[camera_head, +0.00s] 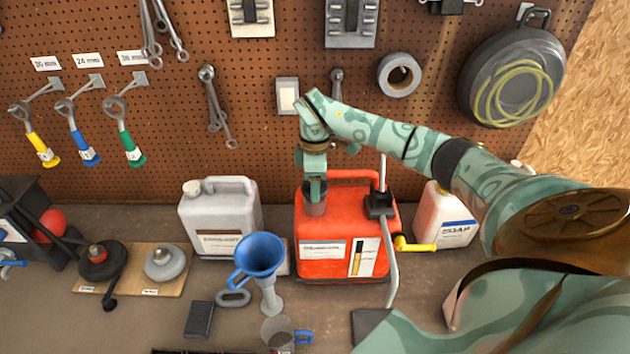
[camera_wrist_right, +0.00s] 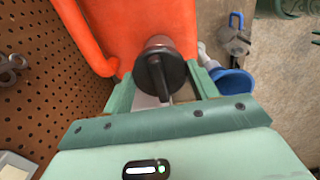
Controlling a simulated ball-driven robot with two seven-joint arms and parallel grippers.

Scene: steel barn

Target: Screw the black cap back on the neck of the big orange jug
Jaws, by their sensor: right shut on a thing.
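The big orange jug (camera_head: 345,240) stands upright on the bench in the middle of the head view, and its orange side fills the top of the right wrist view (camera_wrist_right: 135,25). My right gripper (camera_head: 315,189) points down over the jug's neck (camera_head: 314,208) at its top left. In the wrist view the black cap (camera_wrist_right: 158,72), a round disc with a raised bar, is between the fingers of my right gripper (camera_wrist_right: 163,82), which is shut on it. The cap is in line with the neck; I cannot tell whether its thread is engaged. My left gripper is not in view.
A grey-white jug (camera_head: 222,222) stands left of the orange jug, with a blue funnel (camera_head: 260,255) in front. A black-and-grey pump with a hose (camera_head: 391,255) and a yellow spout (camera_head: 415,244) are at its right, beside a soap jug (camera_head: 445,215). A pegboard (camera_head: 270,60) rises behind.

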